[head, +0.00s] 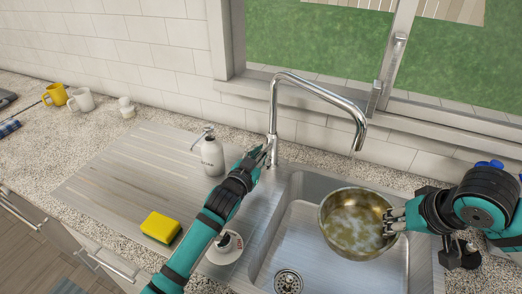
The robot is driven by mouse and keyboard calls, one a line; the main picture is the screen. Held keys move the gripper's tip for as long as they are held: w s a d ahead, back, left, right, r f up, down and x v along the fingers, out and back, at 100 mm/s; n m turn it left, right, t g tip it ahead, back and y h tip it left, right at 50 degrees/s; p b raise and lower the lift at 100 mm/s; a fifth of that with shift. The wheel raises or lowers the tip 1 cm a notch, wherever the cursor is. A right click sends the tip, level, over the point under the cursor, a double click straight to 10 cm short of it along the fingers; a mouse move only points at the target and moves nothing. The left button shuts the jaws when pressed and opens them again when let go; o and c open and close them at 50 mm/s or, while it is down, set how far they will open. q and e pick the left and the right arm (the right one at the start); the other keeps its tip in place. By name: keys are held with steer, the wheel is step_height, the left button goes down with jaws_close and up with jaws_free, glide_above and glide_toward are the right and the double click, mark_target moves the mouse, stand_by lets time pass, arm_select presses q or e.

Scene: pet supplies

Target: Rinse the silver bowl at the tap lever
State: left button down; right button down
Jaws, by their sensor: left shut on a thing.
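The silver bowl (333,238) is over the right part of the sink (270,232), with murky, foamy-looking contents. My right gripper (390,222) is at the bowl's right rim and appears shut on it. The chrome tap (274,105) arches over the sink, its spout end above and behind the bowl. A faint streak shows below the spout; I cannot tell clearly whether water runs. My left gripper (266,152) is shut at the tap's base, on the tap lever, which its fingers mostly hide.
A soap dispenser (212,156) stands left of my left gripper. A yellow sponge (160,227) lies on the drainboard (120,180). A white dish (224,256) with a dark item sits beside my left forearm. A yellow mug (55,94) and white mug (82,99) stand far left.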

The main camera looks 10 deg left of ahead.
arm_select(q)
steer(key=c, duration=1.2)
jaws_free()
steer(key=shift+c, duration=0.2)
steer(key=v, duration=1.2)
